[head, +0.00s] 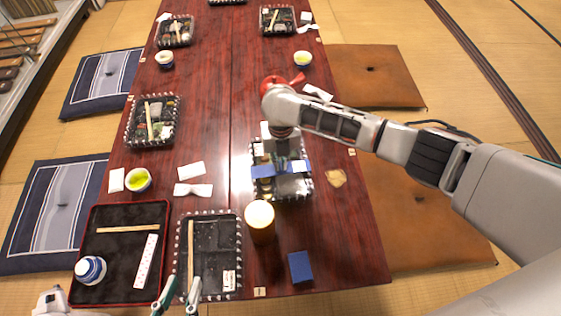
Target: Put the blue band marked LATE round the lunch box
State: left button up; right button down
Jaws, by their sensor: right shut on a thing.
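The lunch box (294,187) is a dark tray with a beaded edge and food in it, right of the table's middle. A blue band (264,171) lies across it, with blue showing on both sides of my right gripper (281,164). That gripper points down over the box and appears shut on the band; its fingertips are partly hidden. Whether the band passes under the box, and its lettering, cannot be seen. My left gripper (183,285) is open and empty at the bottom edge, by an empty dark lunch box (212,260).
An amber cup (260,222) stands close in front of the lunch box. A separate blue piece (300,267) lies near the table's front edge. A red-rimmed tray (115,265) with a blue-white cup and a tea cup (138,180) are left.

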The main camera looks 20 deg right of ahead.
jog(key=shift+f, duration=0.25)
dwell(0.3)
pick_arm(q)
jog(key=shift+w, duration=0.1)
pick_arm(e)
jog(key=c, duration=1.6)
grip_release()
pick_arm(q)
jog(key=shift+f, duration=0.1)
pick_arm(e)
jog(key=shift+w+r+p, duration=0.1)
jog(key=shift+r+p, duration=1.05)
jog(key=shift+r, duration=0.95)
jog(key=shift+r+p, duration=1.05)
jog(key=shift+r, duration=0.95)
pick_arm(q)
jog(key=w+r+t, duration=0.1)
jog(key=w+r, duration=0.2)
jog(key=r, duration=0.6)
jog(key=shift+m+t, duration=0.3)
jog(key=shift+t, duration=0.1)
pick_arm(e)
jog(key=shift+f, duration=0.1)
